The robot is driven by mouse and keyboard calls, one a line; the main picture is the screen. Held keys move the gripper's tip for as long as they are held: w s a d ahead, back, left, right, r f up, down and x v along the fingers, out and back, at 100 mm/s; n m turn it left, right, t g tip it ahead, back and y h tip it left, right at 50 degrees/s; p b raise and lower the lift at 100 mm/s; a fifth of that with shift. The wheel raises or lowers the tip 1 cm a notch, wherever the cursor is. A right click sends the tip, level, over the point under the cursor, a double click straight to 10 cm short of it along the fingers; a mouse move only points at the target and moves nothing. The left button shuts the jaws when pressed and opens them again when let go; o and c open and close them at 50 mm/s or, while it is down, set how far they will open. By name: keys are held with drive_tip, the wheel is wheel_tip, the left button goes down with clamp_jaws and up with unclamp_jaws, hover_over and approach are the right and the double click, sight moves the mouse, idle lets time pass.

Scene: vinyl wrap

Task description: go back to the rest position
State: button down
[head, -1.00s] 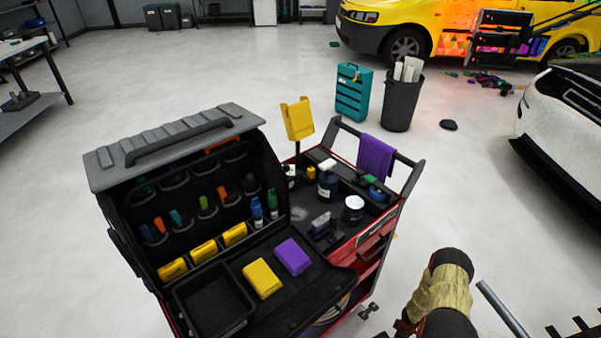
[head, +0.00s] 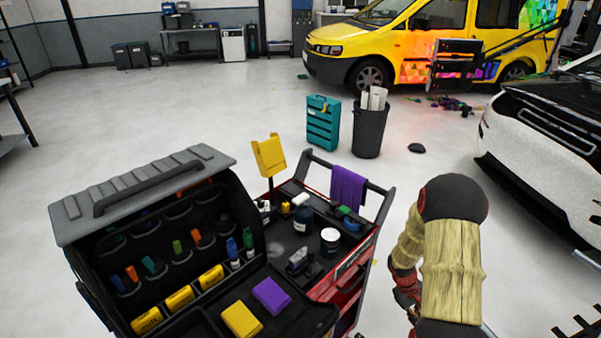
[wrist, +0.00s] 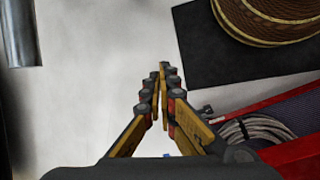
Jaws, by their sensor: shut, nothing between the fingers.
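My gripper (wrist: 163,90) is shut and empty in the wrist view, its two fingers meeting at their tips above the pale floor. In the head view my arm stands at the lower right, right of the tool cart, and the fingertips cannot be made out there. The tool cart (head: 352,262) is red and black, with an open black tool case (head: 150,188) on its near end. A yellow block (head: 241,319) and a purple block (head: 272,295) lie in the case.
In the wrist view a red cart edge and a coiled cable (wrist: 255,130) lie close right of the fingers, with a dark mat (wrist: 215,60) beyond. A black bin (head: 369,130), a teal box (head: 323,122), a white car (head: 535,150) and a yellow van (head: 400,45) stand around.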

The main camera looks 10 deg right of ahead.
drive_tip(key=s+a+r+t+y+p, duration=0.1)
drive_tip(key=s+a+r+t, duration=0.2)
drive_tip(key=a+r, duration=0.7)
drive_tip(key=s+a+r+m+t+y+p, duration=0.1)
drive_tip(key=s+a+r+t, duration=0.2)
drive_tip(key=r, duration=1.8)
drive_tip(key=s+a+r+t+y+p, duration=0.1)
drive_tip(key=s+a+r, duration=0.7)
drive_tip(key=a+r, duration=0.8)
drive_tip(key=shift+s+a+m+t+y+p, duration=0.2)
drive_tip(key=shift+a+m+t+y+p, duration=0.15)
drive_tip(key=shift+a+t, duration=0.4)
drive_tip(key=shift+d, duration=0.15)
drive_tip(key=shift+s+r+t, duration=0.2)
drive_tip(key=shift+s+t, duration=0.05)
drive_tip(key=shift+s, duration=0.2)
